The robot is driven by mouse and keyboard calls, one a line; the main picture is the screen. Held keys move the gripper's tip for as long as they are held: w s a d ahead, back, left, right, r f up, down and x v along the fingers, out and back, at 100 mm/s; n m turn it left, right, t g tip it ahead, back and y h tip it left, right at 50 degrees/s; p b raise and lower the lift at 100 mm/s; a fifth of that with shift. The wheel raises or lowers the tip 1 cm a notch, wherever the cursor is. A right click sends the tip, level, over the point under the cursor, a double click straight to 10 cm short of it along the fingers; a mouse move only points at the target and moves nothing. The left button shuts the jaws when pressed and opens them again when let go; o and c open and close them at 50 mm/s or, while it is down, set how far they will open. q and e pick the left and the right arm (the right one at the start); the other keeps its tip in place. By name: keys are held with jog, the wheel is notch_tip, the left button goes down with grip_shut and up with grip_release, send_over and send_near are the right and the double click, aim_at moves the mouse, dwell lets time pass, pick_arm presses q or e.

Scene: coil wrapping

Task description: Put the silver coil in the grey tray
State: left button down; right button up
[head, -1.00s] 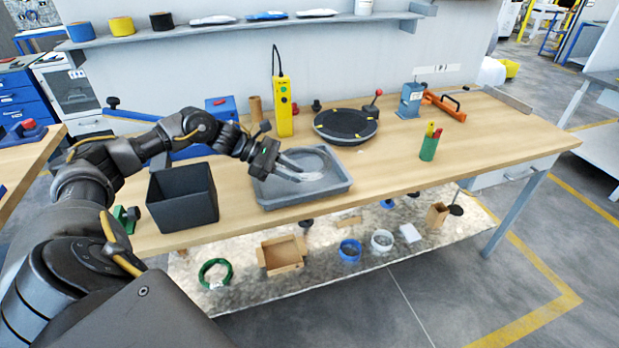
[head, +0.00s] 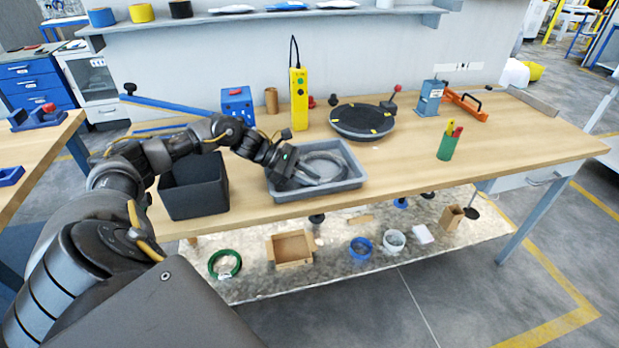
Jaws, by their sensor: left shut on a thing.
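The grey tray (head: 352,181) is on the wooden table, right of the black bin. The silver coil (head: 334,164) is a ring within the tray's walls; whether it touches the tray floor I cannot tell. My left gripper (head: 308,178) reaches in over the tray's left side and is shut on the near left part of the coil. Its fingers hide part of the ring. My right gripper is not in view.
A black bin (head: 194,190) stands left of the tray, below my left arm. A yellow control box (head: 299,100) and a black turntable (head: 362,120) stand behind the tray. A green cup (head: 447,147) is farther right, with clear tabletop between.

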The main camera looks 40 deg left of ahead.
pick_arm(q)
jog(key=c, duration=1.5)
grip_release()
jog(key=shift+w, duration=0.1)
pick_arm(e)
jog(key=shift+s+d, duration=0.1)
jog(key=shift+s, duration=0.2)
